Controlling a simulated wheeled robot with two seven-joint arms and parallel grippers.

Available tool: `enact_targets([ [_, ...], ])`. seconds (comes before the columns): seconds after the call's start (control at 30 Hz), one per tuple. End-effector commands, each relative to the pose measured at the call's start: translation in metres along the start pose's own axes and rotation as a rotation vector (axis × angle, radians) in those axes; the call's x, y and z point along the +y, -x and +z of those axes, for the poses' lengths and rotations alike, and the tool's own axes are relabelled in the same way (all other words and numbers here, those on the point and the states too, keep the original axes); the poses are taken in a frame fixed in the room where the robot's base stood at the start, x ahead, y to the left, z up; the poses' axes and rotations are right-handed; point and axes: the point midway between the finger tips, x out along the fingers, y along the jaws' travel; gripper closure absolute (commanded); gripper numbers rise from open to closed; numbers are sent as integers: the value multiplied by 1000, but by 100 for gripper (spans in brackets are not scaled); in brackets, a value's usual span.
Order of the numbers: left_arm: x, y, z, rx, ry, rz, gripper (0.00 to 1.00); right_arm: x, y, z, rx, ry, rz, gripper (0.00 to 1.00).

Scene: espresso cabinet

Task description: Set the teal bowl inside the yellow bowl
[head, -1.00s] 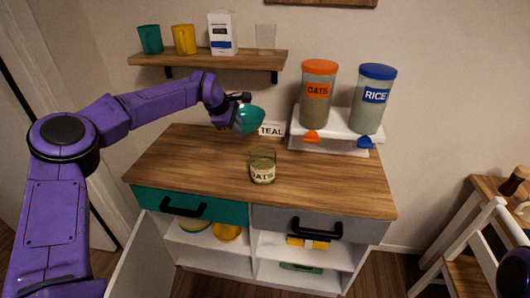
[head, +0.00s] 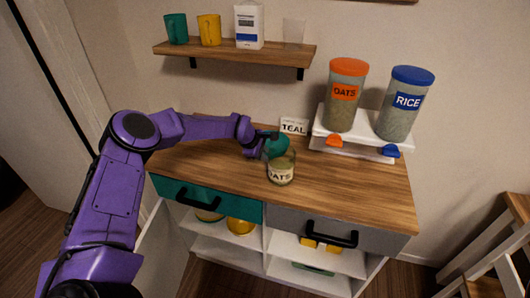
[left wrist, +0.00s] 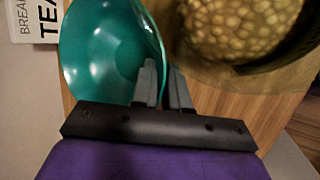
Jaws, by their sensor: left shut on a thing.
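In the left wrist view, the fingers (left wrist: 161,85) pinch the wall of the teal bowl (left wrist: 100,50), which looks empty. A yellow rounded thing (head: 240,226), likely the yellow bowl, sits on the upper shelf of the lower left compartment, partly hidden under the teal drawer. I cannot see into it. My right gripper is not in view.
The teal drawer (head: 207,198) is above the shelf. The counter's right side is clear.

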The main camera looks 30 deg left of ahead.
Motion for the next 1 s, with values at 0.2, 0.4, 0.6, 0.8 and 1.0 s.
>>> enact_targets([
  [0.2,1,0,0,-1,-1,3,100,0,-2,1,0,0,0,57],
  [0.4,-1,-2,0,0,-2,1,63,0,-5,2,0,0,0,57],
  [0.6,-1,-2,0,0,-2,1,60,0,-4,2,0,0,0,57],
  [0.8,2,6,0,-2,0,2,60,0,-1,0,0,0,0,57],
  [1.0,2,53,0,-5,-1,7,60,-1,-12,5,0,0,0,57],
])
